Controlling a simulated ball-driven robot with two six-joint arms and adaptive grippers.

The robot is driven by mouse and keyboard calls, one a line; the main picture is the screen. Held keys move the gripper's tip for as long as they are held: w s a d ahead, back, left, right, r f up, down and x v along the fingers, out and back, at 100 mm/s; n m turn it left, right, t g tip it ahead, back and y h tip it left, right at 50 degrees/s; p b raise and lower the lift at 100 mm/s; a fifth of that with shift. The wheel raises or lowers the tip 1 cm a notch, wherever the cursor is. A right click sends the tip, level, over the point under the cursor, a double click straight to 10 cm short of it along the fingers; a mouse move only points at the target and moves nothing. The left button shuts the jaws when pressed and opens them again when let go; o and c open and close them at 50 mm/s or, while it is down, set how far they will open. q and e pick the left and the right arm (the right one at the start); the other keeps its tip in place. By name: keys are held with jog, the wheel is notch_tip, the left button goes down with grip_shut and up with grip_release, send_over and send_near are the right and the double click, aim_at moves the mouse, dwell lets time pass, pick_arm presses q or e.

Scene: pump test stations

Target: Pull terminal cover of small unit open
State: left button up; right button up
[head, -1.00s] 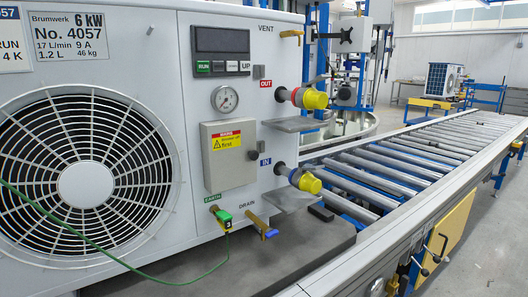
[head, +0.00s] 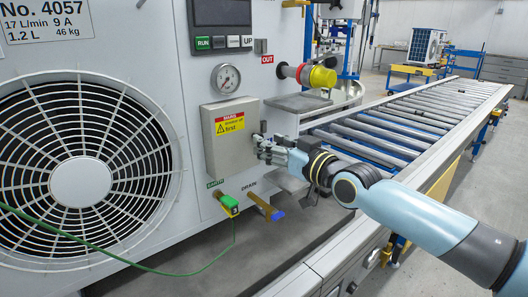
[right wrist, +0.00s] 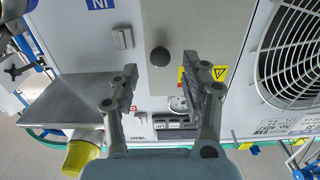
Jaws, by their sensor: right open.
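The terminal cover (head: 231,141) is a beige box front with a red and yellow warning label, shut on the white unit's front. In the right wrist view the cover (right wrist: 195,25) fills the upper middle, with its dark round knob (right wrist: 160,57). My right gripper (head: 264,143) reaches in from the right to the cover's right edge and hides the knob in the head view. In the right wrist view my right gripper (right wrist: 161,78) is open, its fingers on either side of the knob in the picture. Contact cannot be told. My left gripper is not in view.
A grey shelf (head: 298,103) and a yellow-capped pipe (head: 322,77) stick out above my right gripper. A green earth clip (head: 229,204) with a cable and a drain valve (head: 265,207) sit below the cover. A roller conveyor (head: 405,128) runs off to the right.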

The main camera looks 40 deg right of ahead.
aim_at(241, 142)
jog(key=w+b, duration=0.1)
jog(key=w, duration=0.2)
jog(key=shift+a, duration=0.1)
grip_shut()
dwell(0.4)
